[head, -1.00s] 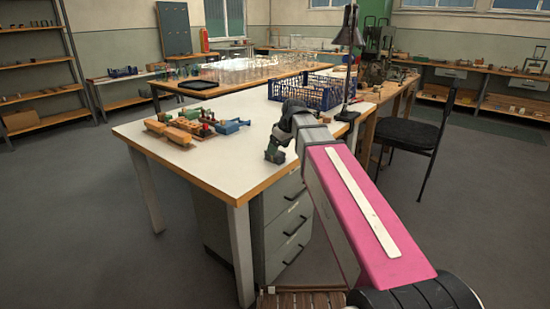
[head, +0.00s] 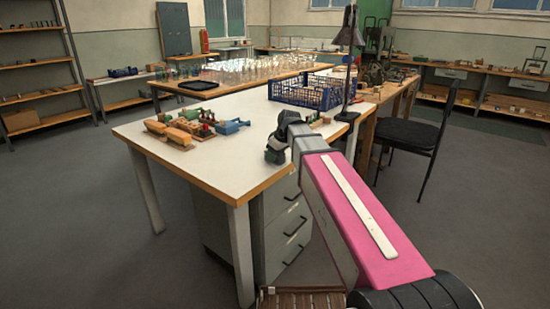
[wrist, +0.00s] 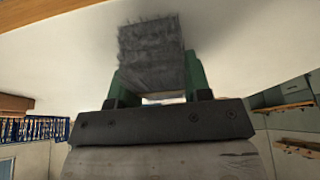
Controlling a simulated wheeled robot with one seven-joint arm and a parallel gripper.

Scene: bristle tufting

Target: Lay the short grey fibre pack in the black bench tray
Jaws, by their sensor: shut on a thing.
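My gripper (wrist: 157,84) is shut on the short grey fibre pack (wrist: 152,48), a rough, fibrous grey block held between green fingers in the wrist view. In the head view my gripper (head: 276,152) is over the right part of the white bench (head: 225,165), near its front edge. The pack cannot be made out there. A flat black tray (head: 198,86) lies farther back, at the near end of the table with glassware. It is well apart from my gripper, back and to the left.
Wooden blocks (head: 168,132) and a blue tool (head: 232,126) lie on the bench's left part. A blue crate (head: 305,92) and a dark lamp (head: 348,60) stand at its back right. Glassware (head: 250,70) crowds the far table. A black chair (head: 410,135) stands right.

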